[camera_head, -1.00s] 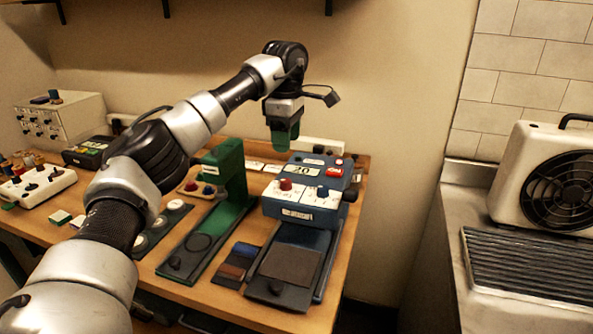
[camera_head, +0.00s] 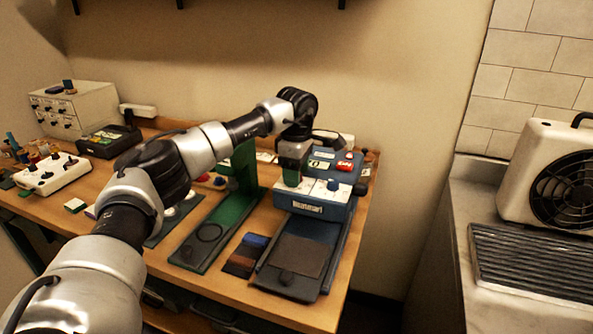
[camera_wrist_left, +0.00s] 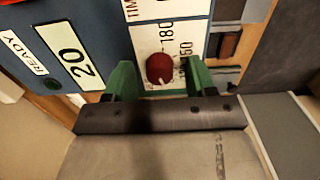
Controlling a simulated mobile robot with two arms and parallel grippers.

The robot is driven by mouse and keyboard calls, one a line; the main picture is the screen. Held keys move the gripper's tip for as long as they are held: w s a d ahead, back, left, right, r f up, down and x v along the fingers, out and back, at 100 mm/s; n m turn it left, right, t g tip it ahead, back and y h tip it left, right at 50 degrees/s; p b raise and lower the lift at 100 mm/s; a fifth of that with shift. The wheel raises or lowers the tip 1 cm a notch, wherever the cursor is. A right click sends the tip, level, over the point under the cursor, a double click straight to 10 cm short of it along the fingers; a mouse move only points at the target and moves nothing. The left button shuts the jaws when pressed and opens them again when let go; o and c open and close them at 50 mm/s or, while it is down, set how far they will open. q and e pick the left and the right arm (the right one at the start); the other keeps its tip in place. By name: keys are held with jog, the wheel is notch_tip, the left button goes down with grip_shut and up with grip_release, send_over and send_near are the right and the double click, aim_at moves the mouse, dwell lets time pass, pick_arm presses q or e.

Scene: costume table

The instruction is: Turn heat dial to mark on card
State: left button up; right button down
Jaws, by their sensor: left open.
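The blue heat press (camera_head: 322,209) stands at the right of the table, with a white panel on top; it also shows in the wrist view (camera_wrist_left: 60,14). In the wrist view the red heat dial (camera_wrist_left: 160,67) sits on a white scale strip (camera_wrist_left: 146,38) with printed numbers such as 180. A small pale mark shows at the dial's lower edge. My left gripper (camera_wrist_left: 161,80) is open, its green fingers on either side of the dial; contact cannot be told. In the head view my gripper (camera_head: 291,180) hides the dial. I cannot single out the card.
A blue knob (camera_head: 333,185) and red button (camera_head: 345,165) are on the press. The green stand (camera_head: 243,165) is close left. Fabric swatches (camera_head: 246,254) lie in front. A white switch box (camera_head: 52,173) is far left; a fan heater (camera_head: 540,160) stands right.

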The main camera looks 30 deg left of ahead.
pick_arm(q)
jog(key=c, duration=0.9)
